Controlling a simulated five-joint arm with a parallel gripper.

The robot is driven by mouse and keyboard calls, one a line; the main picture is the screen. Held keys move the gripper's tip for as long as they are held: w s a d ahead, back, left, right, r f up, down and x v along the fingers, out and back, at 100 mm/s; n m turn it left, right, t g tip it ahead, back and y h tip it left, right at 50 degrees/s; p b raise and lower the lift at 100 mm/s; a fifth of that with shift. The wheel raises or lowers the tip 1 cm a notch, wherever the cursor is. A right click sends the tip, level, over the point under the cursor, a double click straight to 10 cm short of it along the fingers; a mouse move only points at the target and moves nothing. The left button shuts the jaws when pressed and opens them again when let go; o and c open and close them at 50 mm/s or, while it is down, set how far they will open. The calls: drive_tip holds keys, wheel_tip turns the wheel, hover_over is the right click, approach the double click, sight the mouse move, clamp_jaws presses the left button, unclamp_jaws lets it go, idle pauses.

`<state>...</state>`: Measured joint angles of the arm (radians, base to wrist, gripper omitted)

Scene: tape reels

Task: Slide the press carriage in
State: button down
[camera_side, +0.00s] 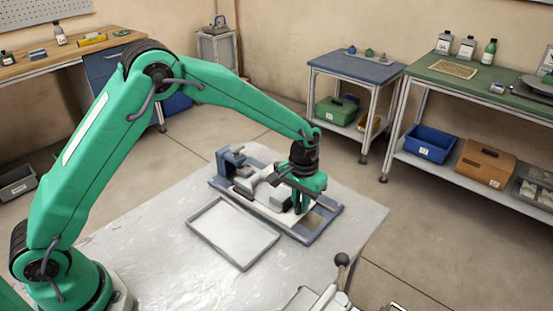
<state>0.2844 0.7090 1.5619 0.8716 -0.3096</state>
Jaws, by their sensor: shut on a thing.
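The press (231,163) sits on the grey metal table, with a blue-grey frame and an upright blue block at its left end. Its grey carriage (262,187) lies on the frame between that block and my gripper. My green gripper (300,207) points down over the right part of the frame, shut on a part of the carriage. The gripper and wrist hide the held part, so its exact shape cannot be told. The right end of the frame shows an open gap beside the gripper.
A shallow light-grey tray (233,232) lies on the table in front of the press. A dark ball-topped lever (342,260) stands at the table's front edge. The table's left part (140,232) is clear. Benches with bottles and bins stand farther back.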

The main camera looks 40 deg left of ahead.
sight(288, 197)
drive_tip(key=a, duration=0.4)
drive_tip(key=shift+a, duration=0.1)
drive_tip(key=c, duration=1.5)
unclamp_jaws()
drive_tip(key=shift+o, duration=0.5)
drive_tip(key=shift+r, duration=3.95)
